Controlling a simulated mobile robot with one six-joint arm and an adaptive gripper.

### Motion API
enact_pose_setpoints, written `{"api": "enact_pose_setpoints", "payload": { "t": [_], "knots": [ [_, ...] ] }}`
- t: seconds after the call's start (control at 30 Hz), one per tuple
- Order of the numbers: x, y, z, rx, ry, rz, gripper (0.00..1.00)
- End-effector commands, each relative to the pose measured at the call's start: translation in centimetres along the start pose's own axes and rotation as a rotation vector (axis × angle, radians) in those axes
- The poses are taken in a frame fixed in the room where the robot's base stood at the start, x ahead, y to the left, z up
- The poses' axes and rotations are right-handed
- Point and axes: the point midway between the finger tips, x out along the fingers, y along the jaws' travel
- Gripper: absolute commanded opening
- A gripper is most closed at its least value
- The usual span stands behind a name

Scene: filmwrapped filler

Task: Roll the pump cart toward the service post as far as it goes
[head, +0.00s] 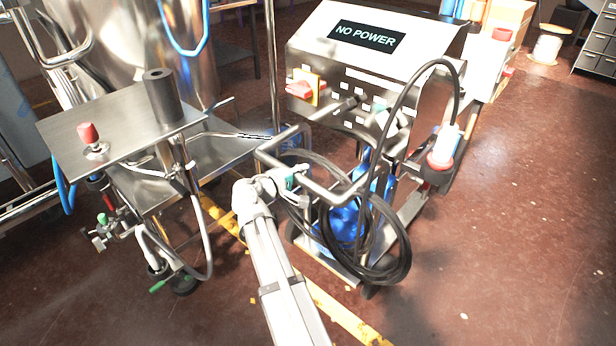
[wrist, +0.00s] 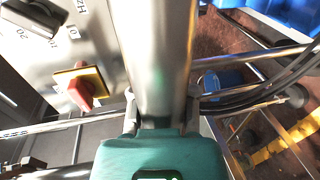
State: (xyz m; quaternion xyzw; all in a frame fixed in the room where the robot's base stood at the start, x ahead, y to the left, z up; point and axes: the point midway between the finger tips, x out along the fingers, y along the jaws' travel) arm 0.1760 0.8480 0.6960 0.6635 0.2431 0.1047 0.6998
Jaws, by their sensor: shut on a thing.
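The pump cart carries a steel control box (head: 375,75) whose display reads "NO POWER", with a blue pump (head: 345,220) low in its frame. Its tubular steel push handle (head: 322,192) juts toward me, with a black cable coil hanging beside it. My gripper (head: 297,175) is at the left part of this handle. In the wrist view, my gripper (wrist: 160,112) is shut with a finger on each side of the steel handle bar (wrist: 158,60). A red and yellow rotary switch (wrist: 78,87) shows close to the left of the bar. I cannot tell for sure which thing is the service post.
A steel side table (head: 120,135) with hoses and valves stands close to the left of the cart, before a large steel tank (head: 130,40). A pale unit with red parts (head: 490,60) stands behind the cart at right. Open floor (head: 520,220) lies at right; a yellow line runs underneath.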

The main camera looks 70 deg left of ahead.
Motion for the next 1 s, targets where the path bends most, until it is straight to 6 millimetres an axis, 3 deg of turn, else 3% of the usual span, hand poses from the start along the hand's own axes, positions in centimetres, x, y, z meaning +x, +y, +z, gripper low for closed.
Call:
{"api": "enact_pose_setpoints", "payload": {
  "t": [0.3, 0.33, 0.6, 1.0],
  "knots": [
    [-0.49, 0.19, -0.11, -0.006, 0.007, 0.009, 0.0],
    [-0.47, 0.2, -0.13, -0.006, 0.007, 0.009, 0.26],
    [-0.42, 0.11, -0.15, -0.005, 0.006, 0.006, 0.76],
    [-0.43, -0.01, -0.21, -0.003, 0.007, 0.004, 0.76]
  ]
}}
